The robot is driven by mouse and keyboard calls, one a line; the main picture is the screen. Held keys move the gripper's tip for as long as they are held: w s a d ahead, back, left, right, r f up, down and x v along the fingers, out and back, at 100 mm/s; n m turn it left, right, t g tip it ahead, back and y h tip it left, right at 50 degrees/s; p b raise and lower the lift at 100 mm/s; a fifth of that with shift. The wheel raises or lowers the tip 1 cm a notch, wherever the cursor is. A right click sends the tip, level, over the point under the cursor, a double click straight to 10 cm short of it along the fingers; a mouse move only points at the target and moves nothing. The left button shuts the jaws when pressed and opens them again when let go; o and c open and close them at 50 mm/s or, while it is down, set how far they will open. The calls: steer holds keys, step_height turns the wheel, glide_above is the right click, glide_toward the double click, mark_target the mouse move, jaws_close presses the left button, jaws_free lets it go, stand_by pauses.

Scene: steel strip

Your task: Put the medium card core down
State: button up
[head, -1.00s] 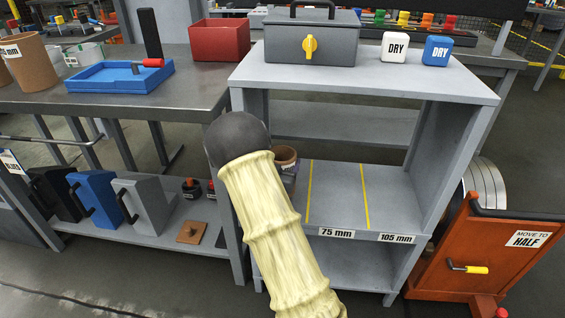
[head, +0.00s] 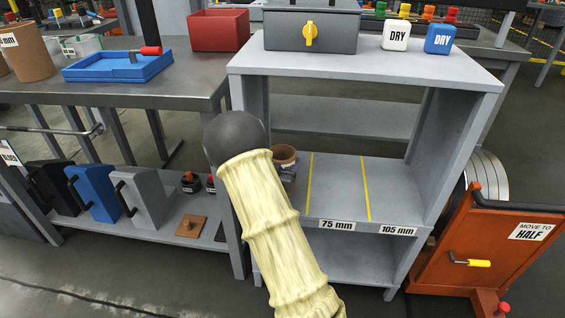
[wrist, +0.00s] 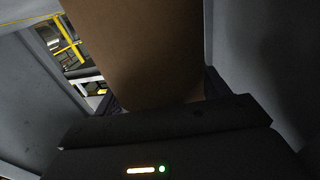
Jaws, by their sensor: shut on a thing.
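The brown card core (head: 284,153) is at the left end of the grey shelf unit's middle shelf, left of the first yellow line. My arm hides much of it in the head view. In the wrist view the core (wrist: 135,45) fills the middle, between the fingers of my gripper (wrist: 160,98). My gripper is shut on it. I cannot tell whether the core's base touches the shelf. The shelf (head: 340,190) has two yellow lines, with labels reading 75 mm (head: 337,225) and 105 mm (head: 398,230) on its front edge.
The shelf's grey side walls stand close around my gripper in the wrist view. A grey box (head: 311,32) and two DRY bottles (head: 396,35) stand on top. A larger brown core (head: 30,55) stands on the left bench.

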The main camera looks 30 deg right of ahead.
steer(key=shift+f, duration=0.15)
steer(key=o, duration=1.3)
steer(key=shift+c, duration=0.2)
steer(key=shift+a, duration=0.1)
steer(key=p+v, duration=0.3)
steer(key=v, duration=1.4)
steer(key=shift+a, duration=0.1)
